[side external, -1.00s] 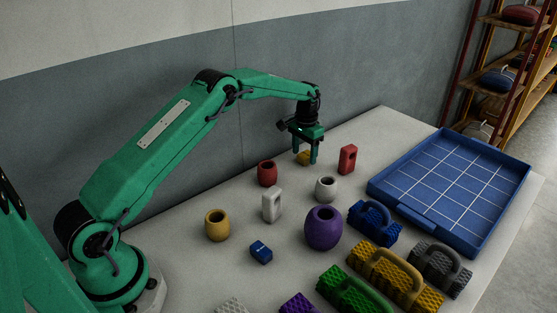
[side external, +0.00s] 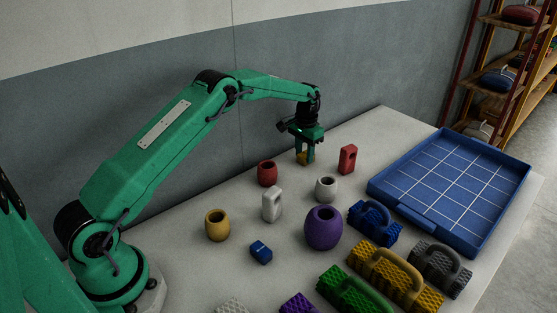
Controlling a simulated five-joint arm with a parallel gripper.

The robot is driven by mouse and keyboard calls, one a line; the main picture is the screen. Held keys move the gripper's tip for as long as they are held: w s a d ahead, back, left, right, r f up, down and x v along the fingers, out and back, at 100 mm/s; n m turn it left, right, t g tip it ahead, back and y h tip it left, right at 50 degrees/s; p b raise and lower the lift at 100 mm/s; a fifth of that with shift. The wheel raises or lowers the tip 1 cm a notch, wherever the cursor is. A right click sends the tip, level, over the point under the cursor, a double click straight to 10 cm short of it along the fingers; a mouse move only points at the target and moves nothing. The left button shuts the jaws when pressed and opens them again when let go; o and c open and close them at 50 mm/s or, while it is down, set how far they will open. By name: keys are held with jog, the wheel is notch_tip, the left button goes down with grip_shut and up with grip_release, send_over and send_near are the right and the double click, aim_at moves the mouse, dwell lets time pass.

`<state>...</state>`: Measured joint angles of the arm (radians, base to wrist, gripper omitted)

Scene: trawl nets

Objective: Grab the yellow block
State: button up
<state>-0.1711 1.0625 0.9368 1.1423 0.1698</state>
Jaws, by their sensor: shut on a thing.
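The small yellow block (side external: 303,158) is near the far edge of the table, partly hidden by the green fingers. My gripper (side external: 305,157) points straight down and is shut on the yellow block, with a finger on either side of it. The block looks to be at table level; I cannot tell whether it touches the table.
A red block (side external: 347,159) stands right of my gripper, with a red pot (side external: 267,173) to the left and a white pot (side external: 326,189) in front. A blue gridded tray (side external: 404,214) lies at right. Several pots, blocks and handled pieces fill the front.

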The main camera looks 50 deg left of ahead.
aim_at(304, 155)
jog(key=shift+r, duration=0.15)
jog(key=shift+r, duration=0.85)
notch_tip(304, 155, up, 2)
jog(key=shift+r, duration=0.1)
jog(key=s+d+r, duration=0.4)
jog(key=d+r, duration=0.2)
jog(key=d, duration=0.5)
jog(key=shift+r, duration=0.4)
jog(key=shift+s, duration=0.1)
